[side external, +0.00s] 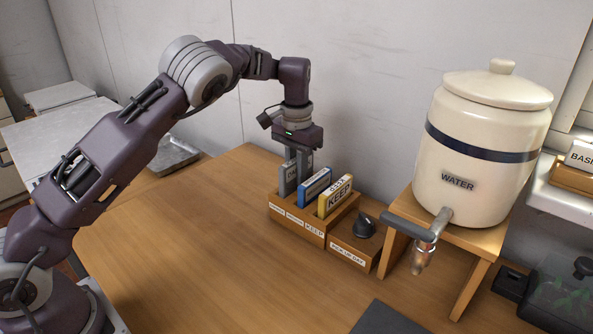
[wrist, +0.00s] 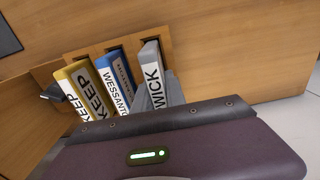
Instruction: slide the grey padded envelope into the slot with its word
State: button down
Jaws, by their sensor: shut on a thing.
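The grey padded envelope (side external: 287,181), with a white word strip ending in "WICK" in the wrist view (wrist: 152,75), stands upright at the left slot of a wooden holder (side external: 297,226). Its lower end is at or inside that slot; I cannot tell how deep. My gripper (side external: 299,162) points down from above and is shut on the envelope; its grey fingers also show in the wrist view (wrist: 166,95). A blue item (side external: 315,186) stands in the middle slot and a yellow "KEEP" item (side external: 336,196) in the right slot. The holder's left and middle labels are too small to read.
Further right, a cream "WATER" crock (side external: 478,150) with a tap (side external: 423,256) sits on a wooden stand (side external: 393,250). The wall is close behind. The table (side external: 190,265) is clear to the left and front.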

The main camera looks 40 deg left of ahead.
jog(key=shift+f, duration=0.3)
jog(key=shift+r, duration=1.4)
jog(key=shift+f, duration=1.4)
jog(key=shift+r, duration=0.1)
jog(key=shift+r, duration=1.6)
jog(key=shift+f, duration=1.6)
jog(key=c, duration=1.3)
grip_release()
